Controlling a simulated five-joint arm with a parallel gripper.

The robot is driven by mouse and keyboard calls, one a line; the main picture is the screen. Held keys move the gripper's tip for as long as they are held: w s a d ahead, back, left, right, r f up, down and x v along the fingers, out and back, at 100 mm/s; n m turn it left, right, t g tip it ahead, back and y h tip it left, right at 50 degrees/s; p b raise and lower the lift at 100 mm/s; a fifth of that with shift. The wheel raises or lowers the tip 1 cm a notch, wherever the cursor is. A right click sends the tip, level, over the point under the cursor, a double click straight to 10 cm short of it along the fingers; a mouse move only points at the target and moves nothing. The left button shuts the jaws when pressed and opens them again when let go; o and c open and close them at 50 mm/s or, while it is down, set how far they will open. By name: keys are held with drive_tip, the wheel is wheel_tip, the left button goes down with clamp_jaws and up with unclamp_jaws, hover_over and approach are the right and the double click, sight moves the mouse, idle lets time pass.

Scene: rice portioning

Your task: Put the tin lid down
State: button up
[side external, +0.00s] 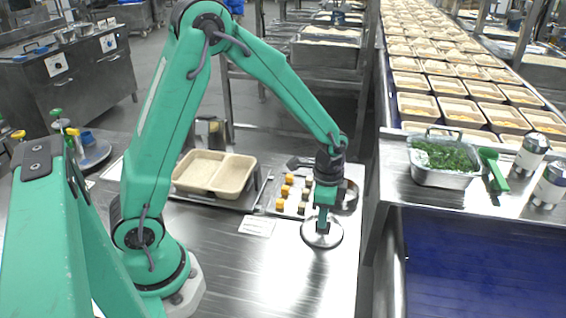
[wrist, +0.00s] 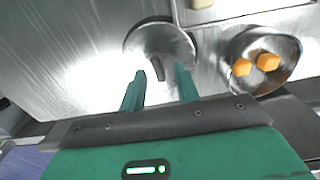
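The tin lid (side external: 322,240) is a round, shiny metal disc. It appears to lie flat on the steel table right below my gripper (side external: 322,222). In the wrist view the lid (wrist: 175,40) shows ahead of my gripper (wrist: 160,70), with its small dark handle (wrist: 158,68) between the two green fingertips. The fingers stand apart, with visible gaps to the handle on both sides. A round metal tin (wrist: 284,78) with two orange cubes sits to the right of the lid in the wrist view; in the side view the tin (side external: 350,198) is partly hidden behind my wrist.
A tray with small orange and dark cubes (side external: 281,204) and a two-compartment beige container (side external: 212,172) stand behind. A steel pan of green herbs (side external: 443,178), a green-handled tool (side external: 493,168) and two canisters (side external: 551,185) are on the right counter. The front table (side external: 270,275) is clear.

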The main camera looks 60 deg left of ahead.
wheel_tip(320, 180, up, 12)
drive_tip(key=shift+f, duration=0.25)
drive_tip(key=shift+r, duration=0.1)
idle(0.7)
drive_tip(key=s+a+r+n+t, duration=0.1)
drive_tip(key=s+r+n, duration=0.3)
drive_tip(key=s, duration=0.4)
drive_tip(key=s+a+r+n+t, duration=0.2)
drive_tip(key=s+r+n+t, duration=0.2)
drive_tip(key=s, duration=0.4)
drive_tip(key=shift+s+r+n+t, duration=0.3)
drive_tip(key=shift+s+r+n, duration=0.1)
drive_tip(key=shift+r+n, duration=0.1)
